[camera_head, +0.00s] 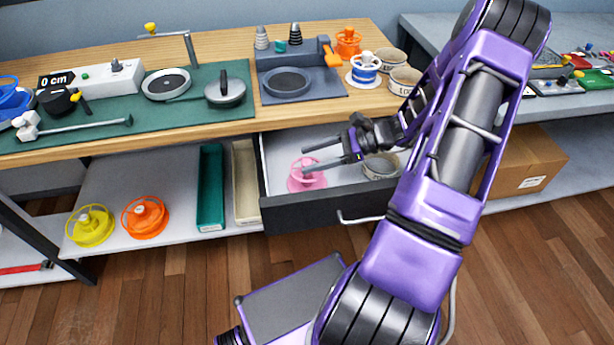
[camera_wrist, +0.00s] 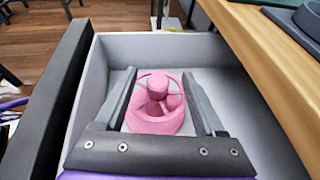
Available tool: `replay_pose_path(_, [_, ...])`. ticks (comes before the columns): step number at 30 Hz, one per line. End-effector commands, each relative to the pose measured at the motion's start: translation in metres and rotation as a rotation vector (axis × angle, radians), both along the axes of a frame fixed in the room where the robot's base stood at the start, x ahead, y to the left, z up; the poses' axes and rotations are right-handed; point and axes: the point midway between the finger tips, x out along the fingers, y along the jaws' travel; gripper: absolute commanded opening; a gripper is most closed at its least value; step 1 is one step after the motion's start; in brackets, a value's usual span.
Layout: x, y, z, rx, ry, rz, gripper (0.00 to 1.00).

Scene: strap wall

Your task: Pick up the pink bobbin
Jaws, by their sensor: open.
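The pink bobbin (camera_head: 306,181) stands upright in the open drawer (camera_head: 323,213), near its left side in the head view. In the wrist view the bobbin (camera_wrist: 157,104) shows between the two fingers of my gripper (camera_wrist: 159,88). My gripper (camera_head: 318,157) is open and empty. In the head view its fingers reach leftward over the drawer, with the bobbin just beyond and partly behind the lower finger. Whether the fingers touch the bobbin cannot be told.
A light round container (camera_head: 381,167) sits in the drawer, right of the bobbin. Drawer walls surround both, and the wooden worktop (camera_head: 190,136) overhangs behind. Yellow (camera_head: 91,226) and orange (camera_head: 146,216) bobbins stand on the lower shelf beside a green tray (camera_head: 211,190).

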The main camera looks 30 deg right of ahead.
Motion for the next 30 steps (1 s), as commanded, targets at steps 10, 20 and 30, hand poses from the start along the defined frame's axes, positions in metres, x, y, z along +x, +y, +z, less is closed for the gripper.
replay_pose_path(10, [0.015, 0.036, -0.026, 0.001, 0.001, 0.003, 0.71])
replay_pose_path(20, [0.016, 0.039, -0.027, 0.0, 0.0, 0.001, 0.64])
replay_pose_path(30, [0.016, 0.039, -0.027, -0.001, 0.001, 0.001, 0.03])
